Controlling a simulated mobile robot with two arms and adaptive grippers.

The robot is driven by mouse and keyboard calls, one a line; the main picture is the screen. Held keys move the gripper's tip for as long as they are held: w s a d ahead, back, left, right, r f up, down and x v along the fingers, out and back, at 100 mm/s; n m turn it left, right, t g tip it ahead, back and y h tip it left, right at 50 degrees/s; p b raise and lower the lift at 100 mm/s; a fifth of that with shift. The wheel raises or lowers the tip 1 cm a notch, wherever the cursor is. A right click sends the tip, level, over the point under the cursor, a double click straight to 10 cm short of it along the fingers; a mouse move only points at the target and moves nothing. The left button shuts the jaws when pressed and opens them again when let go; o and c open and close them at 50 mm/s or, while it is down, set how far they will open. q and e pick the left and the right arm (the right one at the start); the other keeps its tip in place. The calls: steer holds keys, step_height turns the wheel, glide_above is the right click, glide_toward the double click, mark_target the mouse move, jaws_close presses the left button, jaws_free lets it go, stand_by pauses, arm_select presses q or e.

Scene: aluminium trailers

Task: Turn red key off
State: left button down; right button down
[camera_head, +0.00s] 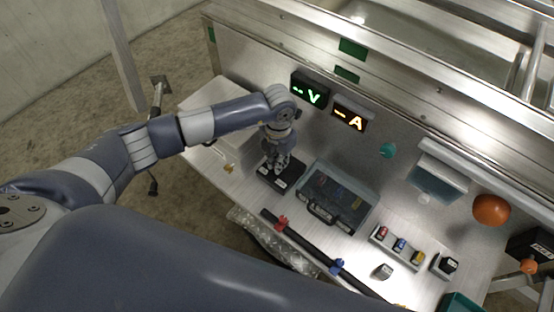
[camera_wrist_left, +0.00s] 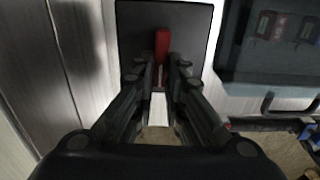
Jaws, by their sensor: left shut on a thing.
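The red key (camera_wrist_left: 162,42) stands out against a dark plate on a black switch box (camera_wrist_left: 130,30) in the left wrist view. The black box (camera_head: 290,178) also shows in the head view, on the worktop left of a clear-lidded case. There the gripper hides the key. My left gripper (camera_head: 278,164) reaches down onto the box. In the left wrist view its fingers (camera_wrist_left: 159,78) are shut on the red key, one on each side. The far part of the key shows beyond the fingertips. My right gripper is not in view.
The clear-lidded case (camera_head: 338,196) stands close right of the box. A black bar (camera_head: 310,252) with red and blue clips runs along the front. Lit V (camera_head: 311,91) and A (camera_head: 352,115) displays are on the panel behind. Small coloured blocks (camera_head: 400,245) stand farther right.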

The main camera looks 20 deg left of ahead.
arm_select(q)
steer(key=n, duration=0.4)
steer(key=shift+d+n, duration=0.35)
steer(key=shift+n, duration=0.05)
steer(key=shift+w+d+n, duration=0.1)
steer(key=shift+d+n, duration=0.05)
steer(key=shift+n, duration=0.95)
steer(key=shift+d+n, duration=0.15)
steer(key=shift+n, duration=0.95)
steer(key=c, duration=1.6)
jaws_free()
steer(key=shift+c, duration=0.2)
step_height(320, 180, up, 12)
